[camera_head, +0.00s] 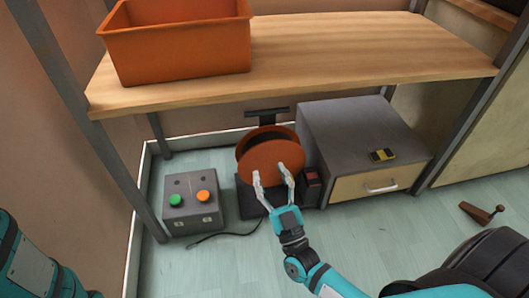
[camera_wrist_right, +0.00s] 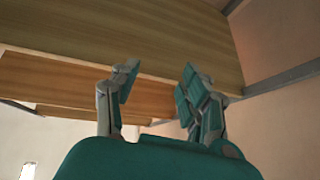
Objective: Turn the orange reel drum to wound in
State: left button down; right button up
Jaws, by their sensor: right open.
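The orange reel drum (camera_head: 272,160) stands under the wooden shelf, its round orange face turned towards me. A black T-shaped bracket (camera_head: 268,116) shows behind and above it, and a dark base shows below. My right gripper (camera_head: 271,174) is in front of the drum's face with its two fingers apart. The fingertips overlap the lower part of the face; I cannot tell whether they touch it. In the right wrist view the gripper (camera_wrist_right: 158,76) is open with nothing between the fingers, and the drum does not show. My left gripper is out of view.
A grey box (camera_head: 205,217) with green and orange buttons stands left of the drum. A grey cabinet (camera_head: 350,125) with a drawer stands close on the right. The wooden shelf (camera_head: 340,50) overhangs, carrying an orange bin (camera_head: 185,52). A brown pedal-like item (camera_head: 477,212) lies on the floor.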

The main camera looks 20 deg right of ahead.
notch_tip(320, 180, up, 10)
jog(key=s+a+t+p, duration=0.2)
jog(key=shift+a+y, duration=0.3)
jog(key=shift+y, duration=0.1)
jog(key=shift+s+f+y, duration=0.1)
jog(key=shift+y, duration=0.2)
